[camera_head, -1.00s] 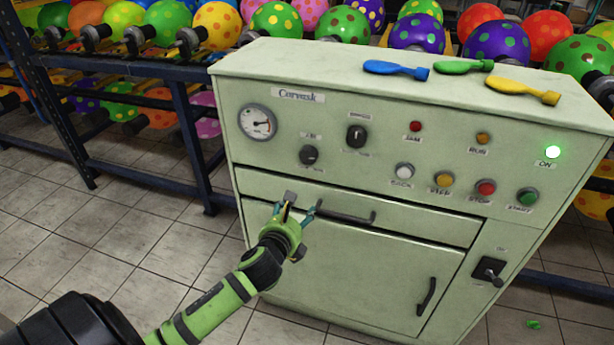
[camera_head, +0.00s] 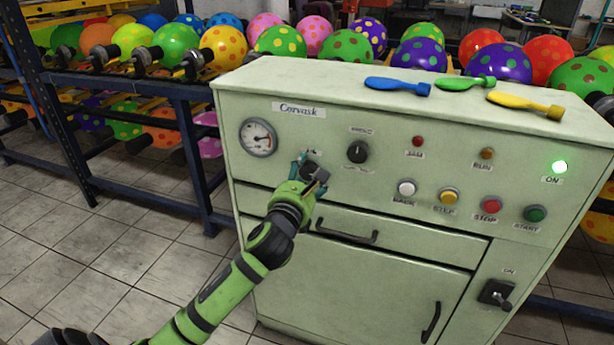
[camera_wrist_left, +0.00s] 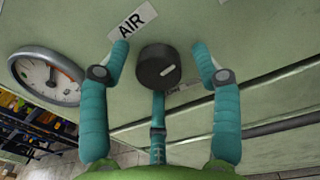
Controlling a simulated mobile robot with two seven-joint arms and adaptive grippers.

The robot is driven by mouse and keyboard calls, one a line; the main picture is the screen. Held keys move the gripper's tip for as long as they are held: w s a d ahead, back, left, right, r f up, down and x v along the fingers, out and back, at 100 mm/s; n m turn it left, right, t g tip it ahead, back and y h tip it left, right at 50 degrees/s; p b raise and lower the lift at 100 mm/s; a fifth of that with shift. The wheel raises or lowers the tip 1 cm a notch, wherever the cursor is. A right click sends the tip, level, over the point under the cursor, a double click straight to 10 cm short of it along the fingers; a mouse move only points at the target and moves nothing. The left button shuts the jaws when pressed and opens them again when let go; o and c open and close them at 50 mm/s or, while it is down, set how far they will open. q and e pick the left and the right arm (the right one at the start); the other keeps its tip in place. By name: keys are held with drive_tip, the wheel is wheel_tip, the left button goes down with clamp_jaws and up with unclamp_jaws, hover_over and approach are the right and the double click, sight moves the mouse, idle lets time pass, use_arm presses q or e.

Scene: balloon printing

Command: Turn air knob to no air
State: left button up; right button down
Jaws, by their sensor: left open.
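The air knob (camera_wrist_left: 158,67) is a round black knob with a white pointer line, on the pale green machine front below the AIR label (camera_wrist_left: 132,24). The pointer line lies nearly level in the left wrist view, toward the knob's right side. My left gripper (camera_wrist_left: 160,62) is open, with teal fingers on both sides of the knob and a visible gap on each side. A third finger shows below the knob. In the head view my left gripper (camera_head: 306,172) is at the knob and partly covers it. My right gripper is not in view.
A pressure gauge (camera_head: 258,137) is left of the knob and a second black knob (camera_head: 358,151) is to its right. Several buttons and lamps sit farther right. A drawer handle (camera_head: 347,232) is below. Deflated balloons lie on the machine top (camera_head: 320,75).

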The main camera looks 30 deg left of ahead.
use_arm(q)
drive_tip(key=c, duration=1.1)
drive_tip(key=shift+c, duration=0.2)
drive_tip(key=shift+f, duration=0.1)
